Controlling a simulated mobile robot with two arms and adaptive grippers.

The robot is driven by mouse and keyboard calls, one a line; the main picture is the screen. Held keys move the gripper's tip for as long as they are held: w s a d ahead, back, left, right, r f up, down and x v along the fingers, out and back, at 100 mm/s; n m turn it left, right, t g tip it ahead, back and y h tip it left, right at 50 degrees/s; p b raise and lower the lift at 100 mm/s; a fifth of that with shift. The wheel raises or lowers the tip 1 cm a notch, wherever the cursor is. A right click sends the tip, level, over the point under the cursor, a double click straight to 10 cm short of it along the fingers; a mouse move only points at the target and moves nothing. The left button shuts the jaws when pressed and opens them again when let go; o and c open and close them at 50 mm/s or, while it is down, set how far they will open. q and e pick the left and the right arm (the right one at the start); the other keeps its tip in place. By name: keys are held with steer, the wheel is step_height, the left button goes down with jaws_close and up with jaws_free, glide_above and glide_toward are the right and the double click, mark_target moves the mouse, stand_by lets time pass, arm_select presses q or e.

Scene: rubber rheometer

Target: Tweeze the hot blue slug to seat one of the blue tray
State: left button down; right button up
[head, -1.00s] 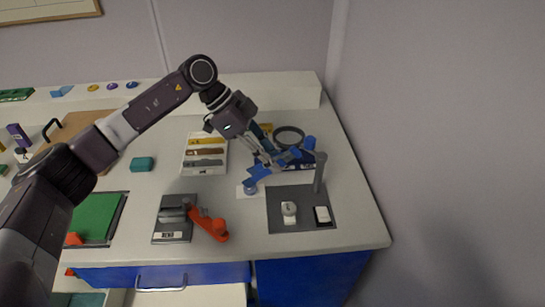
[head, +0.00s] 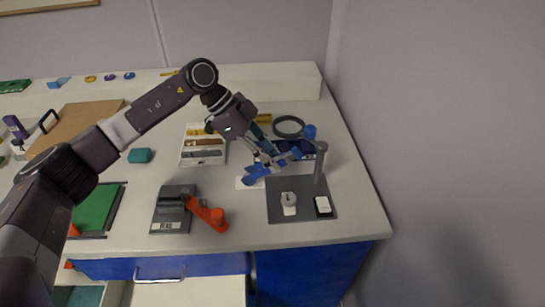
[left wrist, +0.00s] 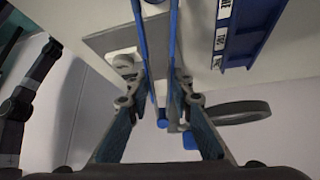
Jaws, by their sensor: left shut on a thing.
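My left gripper (head: 262,152) is shut on blue tweezers (head: 264,172), held over the bench beside the grey mat. In the left wrist view the fingers (left wrist: 158,95) close around the tweezers, whose two long blue arms (left wrist: 172,45) run up the picture with a gap between them. The blue tray (head: 294,148) lies just behind the gripper, partly covered by it. Its white-lettered edge shows in the left wrist view (left wrist: 246,38). I cannot make out the hot blue slug; the tweezers' tips are out of the wrist view. My right gripper is not in view.
A grey mat (head: 277,213) carries a grey post (head: 320,165), a white knobbed piece (head: 289,203) and a small white-topped block (head: 323,206). A dark ring (head: 288,127) lies behind the tray. A grey device (head: 172,208) with an orange lever (head: 210,216) stands in front.

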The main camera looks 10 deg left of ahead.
step_height(320, 180, up, 11)
steer(key=p, duration=1.1)
